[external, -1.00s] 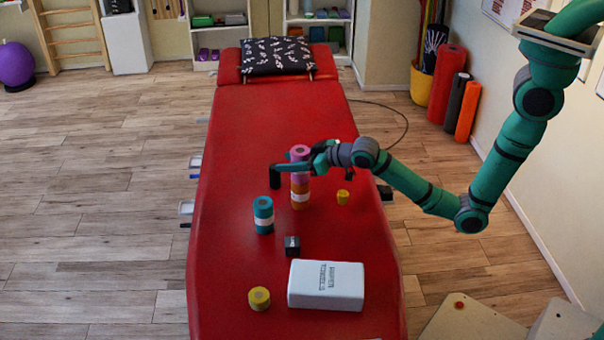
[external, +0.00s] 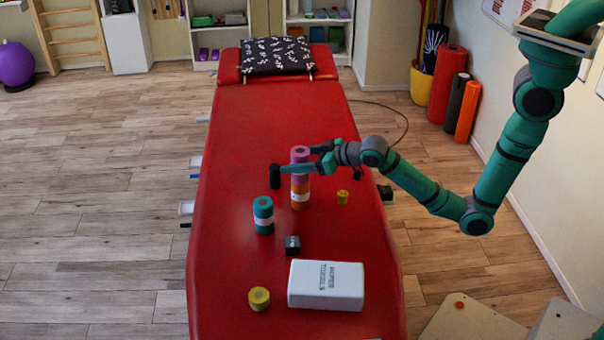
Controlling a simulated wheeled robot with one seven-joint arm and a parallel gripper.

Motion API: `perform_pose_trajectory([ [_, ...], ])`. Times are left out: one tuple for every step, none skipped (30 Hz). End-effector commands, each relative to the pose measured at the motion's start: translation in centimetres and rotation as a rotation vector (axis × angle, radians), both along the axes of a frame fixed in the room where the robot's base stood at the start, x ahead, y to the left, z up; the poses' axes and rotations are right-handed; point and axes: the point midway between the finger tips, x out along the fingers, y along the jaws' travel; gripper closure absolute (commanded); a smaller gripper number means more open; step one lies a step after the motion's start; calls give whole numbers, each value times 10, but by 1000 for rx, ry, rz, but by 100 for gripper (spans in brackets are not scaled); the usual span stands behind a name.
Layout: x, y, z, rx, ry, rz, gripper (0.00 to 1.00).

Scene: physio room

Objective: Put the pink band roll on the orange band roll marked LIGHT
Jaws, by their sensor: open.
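The pink band roll (external: 300,156) stands upright on top of the orange band roll (external: 300,195), which has a white label too small to read here. Both stand on the red treatment table. My gripper (external: 313,159) is open, just to the right of the pink roll. A finger lies close beside the pink roll, and I cannot tell whether it touches. Part of the pink roll's right side is hidden by the gripper.
On the red table (external: 240,145), a black roll (external: 275,176) and a teal roll (external: 263,215) stand left of the stack, and a small yellow roll (external: 342,197) right.

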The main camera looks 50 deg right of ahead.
Motion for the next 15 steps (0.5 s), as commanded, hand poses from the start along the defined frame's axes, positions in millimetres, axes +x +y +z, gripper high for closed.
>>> perform_pose_trajectory([
  [-10, -3, 4, 0, 0, 1, 35],
  [-16, -5, 6, 1, 0, 1, 35],
  [-23, -7, 10, 2, -1, 1, 35],
  [-28, -9, 12, 2, -1, 1, 35],
  [-34, -11, 14, 1, 0, 1, 35],
  [-40, -13, 17, 1, 0, 0, 35],
  [-45, -15, 20, 1, -1, 0, 35],
  [-50, -16, 21, 1, 0, 0, 35],
  [-56, -18, 24, 1, 0, 0, 35],
  [-60, -20, 26, 1, 0, 0, 35],
  [-64, -21, 28, 1, -1, 0, 35],
  [-68, -22, 29, 1, 0, 0, 35],
  [-71, -23, 31, 1, 0, 0, 35],
  [-74, -24, 32, 1, 0, 0, 35],
  [-77, -25, 33, 0, 1, 0, 35],
])
